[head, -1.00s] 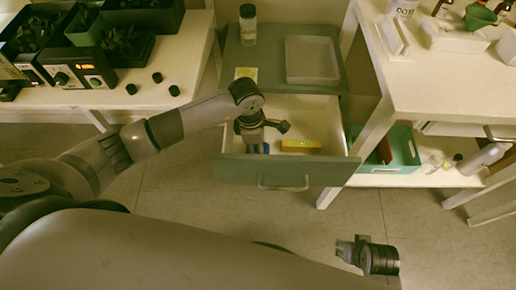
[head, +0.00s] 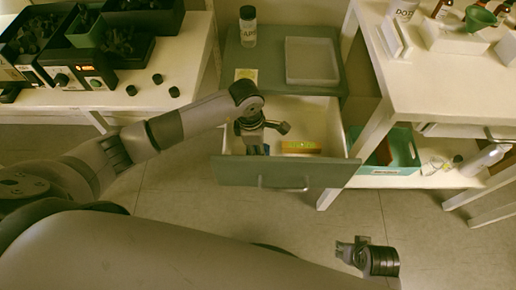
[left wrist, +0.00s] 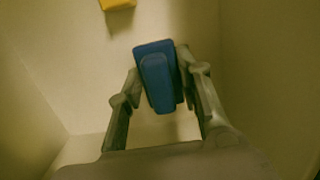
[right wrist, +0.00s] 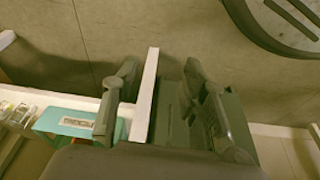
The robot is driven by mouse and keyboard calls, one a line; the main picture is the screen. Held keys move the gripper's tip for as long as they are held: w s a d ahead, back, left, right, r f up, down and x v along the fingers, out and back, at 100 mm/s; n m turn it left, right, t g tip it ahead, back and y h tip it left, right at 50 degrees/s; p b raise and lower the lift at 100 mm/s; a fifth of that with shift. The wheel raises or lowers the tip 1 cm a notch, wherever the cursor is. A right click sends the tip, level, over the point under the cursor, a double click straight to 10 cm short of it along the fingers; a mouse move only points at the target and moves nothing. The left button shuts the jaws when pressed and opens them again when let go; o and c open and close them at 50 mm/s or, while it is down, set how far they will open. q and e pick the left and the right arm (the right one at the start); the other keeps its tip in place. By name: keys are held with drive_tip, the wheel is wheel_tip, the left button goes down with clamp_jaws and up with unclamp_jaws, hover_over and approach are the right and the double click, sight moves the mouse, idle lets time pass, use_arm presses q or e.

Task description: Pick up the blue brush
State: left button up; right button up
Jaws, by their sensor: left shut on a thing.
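The blue brush (left wrist: 157,78) shows in the left wrist view as a blue block between the two fingers of my left gripper (left wrist: 157,68). The fingers touch its sides and are shut on it. In the head view my left gripper (head: 256,143) is down inside the open drawer (head: 230,137), and only a bit of blue shows by it. My right gripper (head: 350,250) hangs over the floor at the lower right. Its fingers stand apart in the right wrist view (right wrist: 160,80), with nothing held between them.
A yellow-orange block (head: 301,147) lies in the drawer to the right of my left gripper. A white tray (head: 312,80) and a labelled bottle (head: 248,30) stand on the cabinet top. A white table (head: 450,88) stands close on the right, with a teal bin (head: 403,150) on its lower shelf.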

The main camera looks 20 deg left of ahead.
use_arm(q)
drive_tip(key=shift+r, duration=0.1)
drive_tip(key=shift+r, duration=0.25)
wheel_tip(320, 180, up, 19)
drive_tip(key=p, duration=0.2)
drive_tip(key=shift+r+p, duration=0.2)
drive_tip(key=shift+p, duration=0.15)
use_arm(e)
drive_tip(key=s+f, duration=0.3)
drive_tip(key=f, duration=0.5)
drive_tip(key=shift+d+f+g, duration=0.2)
drive_tip(key=shift+f+g, duration=0.1)
drive_tip(key=shift+f, duration=0.1)
use_arm(q)
drive_tip(key=o, duration=0.6)
drive_tip(key=c, duration=0.4)
drive_tip(key=shift+a, duration=0.1)
drive_tip(key=shift+c, duration=0.2)
